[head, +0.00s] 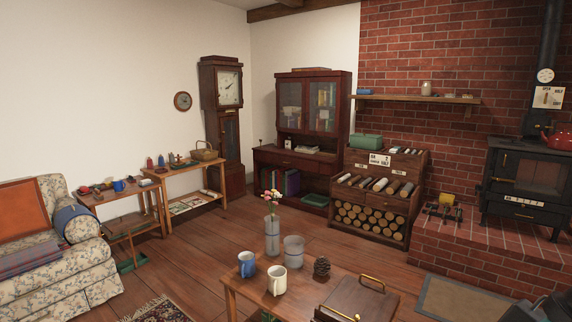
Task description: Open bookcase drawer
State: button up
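The dark wooden bookcase (345,105) stands against the back wall, near the corner, in the head view. Its upper part has two glass doors, both shut, with books and small items behind them. Below the doors is a ledge with a white item and books lying on it. The bookcase drawer (285,163) is in the band under that ledge; its front looks flush and shut, with a small knob. Large books stand in the open space below it.
A wooden table (345,272) with a blue mug (247,264), a cream mug (277,280) and glass vases stands in the foreground. A log rack (336,231) is right of the bookcase. Floor (190,250) is open between the sofa, side tables and table.

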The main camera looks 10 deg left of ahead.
aim_at(310, 166)
jog(key=u, duration=1.55)
jog(key=i, duration=4.95)
jog(key=z, duration=2.2)
jog(key=i, duration=3.75)
